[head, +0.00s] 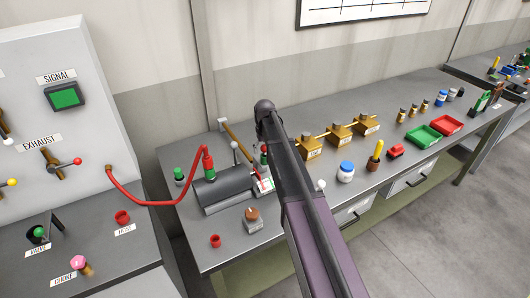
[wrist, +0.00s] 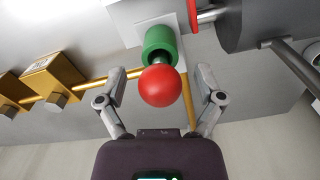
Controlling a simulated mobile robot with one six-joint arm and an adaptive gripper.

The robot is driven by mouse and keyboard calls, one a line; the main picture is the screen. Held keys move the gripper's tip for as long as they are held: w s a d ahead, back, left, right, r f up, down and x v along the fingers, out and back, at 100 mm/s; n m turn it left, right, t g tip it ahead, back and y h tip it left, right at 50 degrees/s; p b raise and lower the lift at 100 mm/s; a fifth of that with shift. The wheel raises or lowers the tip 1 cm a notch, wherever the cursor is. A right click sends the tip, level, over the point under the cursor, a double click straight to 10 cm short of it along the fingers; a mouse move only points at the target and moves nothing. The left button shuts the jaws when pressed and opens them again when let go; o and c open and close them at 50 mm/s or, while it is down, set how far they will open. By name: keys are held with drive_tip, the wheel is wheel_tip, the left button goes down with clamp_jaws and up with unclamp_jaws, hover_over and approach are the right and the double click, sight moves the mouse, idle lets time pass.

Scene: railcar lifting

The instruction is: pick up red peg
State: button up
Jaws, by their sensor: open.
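The red peg shows in the wrist view as a round red head (wrist: 160,86) on a short dark stem. The stem meets a green collar (wrist: 160,42) on a pale plate (wrist: 128,28). My gripper (wrist: 162,72) is open, with one finger on each side of the red head and a visible gap on both sides. The head looks free between the fingers; its exact depth relative to the fingertips is unclear. In the head view my arm covers the gripper, and only a bit of red and green shows beside the arm.
A dark grey cylinder (head: 222,188) lies on the bench, with a red hose (head: 155,203) running to it. Brass blocks on a rod (head: 340,134) stand right of my arm.

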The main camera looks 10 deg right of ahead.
drive_tip(key=shift+c, duration=0.2)
clamp_jaws()
drive_tip(key=shift+r, duration=0.15)
idle(0.3)
wheel_tip(320, 180, up, 4)
drive_tip(key=p, duration=0.4)
drive_tip(key=shift+f, duration=0.25)
drive_tip(key=s+d+r+p, duration=0.1)
drive_tip(key=s+d, duration=0.1)
drive_tip(key=s, duration=1.4)
drive_tip(key=shift+d, duration=0.1)
